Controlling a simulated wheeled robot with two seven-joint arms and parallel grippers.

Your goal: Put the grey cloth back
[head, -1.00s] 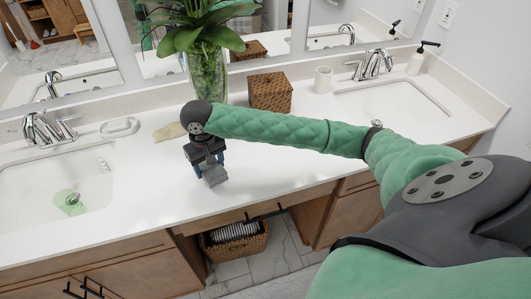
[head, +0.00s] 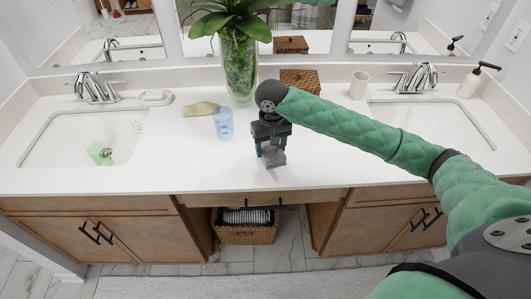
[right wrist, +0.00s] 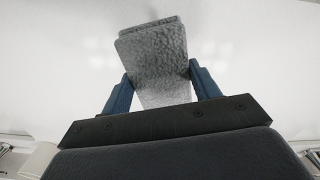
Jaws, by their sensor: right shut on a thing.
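My right gripper (head: 271,146) reaches over the white counter from the right, pointing down. It is shut on the grey cloth (head: 273,160), a small folded piece. In the right wrist view the grey cloth (right wrist: 155,55) sits between the two blue fingers of the gripper (right wrist: 162,88) and sticks out past them. The cloth is over the counter's front middle part; I cannot tell whether it touches the surface. A wicker basket (head: 247,236) with striped and dark folded cloths (head: 247,215) stands below the counter in the open gap. My left gripper is not in view.
On the counter (head: 190,160) are a blue cup (head: 223,124), a beige cloth-like thing (head: 200,109), a plant vase (head: 239,65), a wicker box (head: 300,82) and a white cup (head: 358,85). Sinks lie left (head: 80,138) and right (head: 435,120). The counter's front middle is clear.

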